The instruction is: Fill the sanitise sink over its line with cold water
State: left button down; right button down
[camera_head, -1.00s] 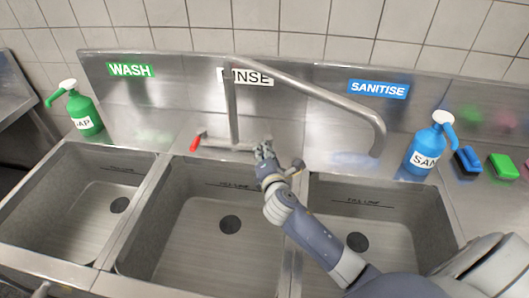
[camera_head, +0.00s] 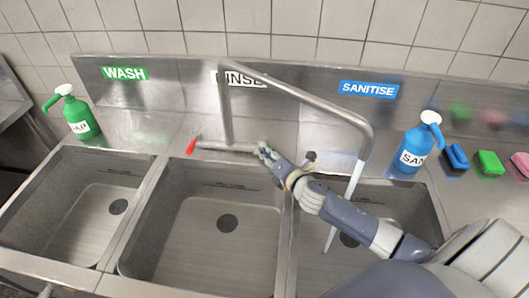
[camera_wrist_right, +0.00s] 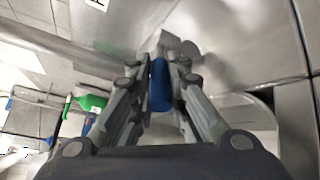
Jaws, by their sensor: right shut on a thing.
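The sanitise sink (camera_head: 422,208) is the right-hand basin, below the blue SANITISE sign (camera_head: 368,89). The tap spout (camera_head: 310,97) reaches over it, and a pale water stream (camera_head: 357,176) falls from its end into the basin. My right arm crosses in front of the stream and hides part of the basin and its fill line, so I cannot tell the water level. My right gripper (camera_head: 264,152) is at the right side of the tap body. In the right wrist view its fingers (camera_wrist_right: 162,65) are shut on the blue tap handle (camera_wrist_right: 160,88). My left gripper is not in view.
The red tap handle (camera_head: 191,146) is on the tap's left. The rinse sink (camera_head: 190,245) and wash sink (camera_head: 60,210) stand left.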

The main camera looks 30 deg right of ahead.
jog(key=c, duration=1.6)
grip_release()
jog(key=shift+o, duration=0.2)
jog(key=v, duration=1.2)
